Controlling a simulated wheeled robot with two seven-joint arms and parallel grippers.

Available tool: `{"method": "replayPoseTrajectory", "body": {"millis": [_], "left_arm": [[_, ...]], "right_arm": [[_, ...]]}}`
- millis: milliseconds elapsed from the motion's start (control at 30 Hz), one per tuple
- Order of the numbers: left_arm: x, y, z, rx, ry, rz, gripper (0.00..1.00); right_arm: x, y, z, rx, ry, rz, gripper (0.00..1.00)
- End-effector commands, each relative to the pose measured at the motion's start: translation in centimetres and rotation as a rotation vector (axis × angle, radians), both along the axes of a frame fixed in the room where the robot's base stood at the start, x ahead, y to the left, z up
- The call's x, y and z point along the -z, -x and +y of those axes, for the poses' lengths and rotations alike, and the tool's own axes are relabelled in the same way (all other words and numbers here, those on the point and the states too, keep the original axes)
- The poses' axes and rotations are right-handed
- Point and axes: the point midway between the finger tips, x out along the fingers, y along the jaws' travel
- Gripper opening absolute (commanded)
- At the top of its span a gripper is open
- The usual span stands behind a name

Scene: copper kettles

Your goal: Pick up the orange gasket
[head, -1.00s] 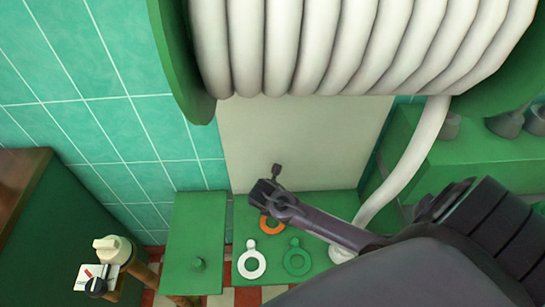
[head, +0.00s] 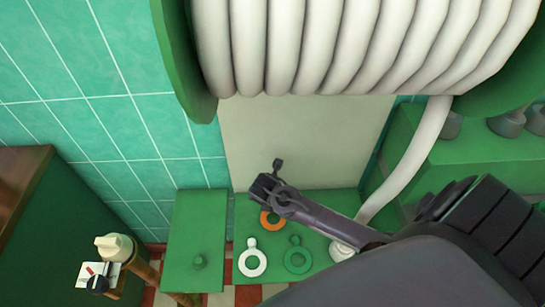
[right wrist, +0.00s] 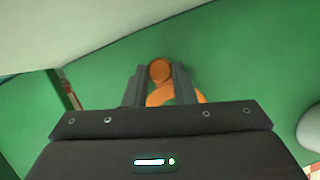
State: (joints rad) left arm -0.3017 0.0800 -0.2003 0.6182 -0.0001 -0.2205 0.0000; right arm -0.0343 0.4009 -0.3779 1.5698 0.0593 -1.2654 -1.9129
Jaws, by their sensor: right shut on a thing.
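The orange gasket (head: 271,224) is a ring with a round knob, partly hidden under my right gripper (head: 269,198) in the head view. In the right wrist view the knob of the orange gasket (right wrist: 160,71) sits between the two fingers of my right gripper (right wrist: 161,80), which is shut on it. The ring shows partly behind the palm. I cannot tell whether the gasket touches the green panel (head: 232,254) below. My left gripper is in neither view.
A white gasket (head: 252,262) and a green gasket (head: 297,260) lie on the panel close by. A white hose (head: 410,155) hangs at right from a big reel. A valve (head: 113,248) stands at lower left.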

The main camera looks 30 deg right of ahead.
Motion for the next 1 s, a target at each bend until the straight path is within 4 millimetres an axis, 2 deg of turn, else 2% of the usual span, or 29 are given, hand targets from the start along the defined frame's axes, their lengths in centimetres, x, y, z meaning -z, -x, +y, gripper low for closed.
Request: {"method": "replayPoseTrajectory", "body": {"millis": [400, 600, 800, 1000], "left_arm": [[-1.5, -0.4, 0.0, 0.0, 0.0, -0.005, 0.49], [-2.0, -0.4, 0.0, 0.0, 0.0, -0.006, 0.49], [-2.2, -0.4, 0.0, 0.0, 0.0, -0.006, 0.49], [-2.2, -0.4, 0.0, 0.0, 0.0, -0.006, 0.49]], "right_arm": [[-11.7, -0.1, 0.1, 0.001, -0.003, -0.005, 0.04], [-16.0, -0.1, 0.1, -0.001, -0.001, -0.004, 0.04], [-18.0, 0.0, 0.0, 0.001, 0.0, -0.002, 0.04], [-18.4, 0.0, 0.0, 0.0, 0.001, -0.001, 0.04]]}}
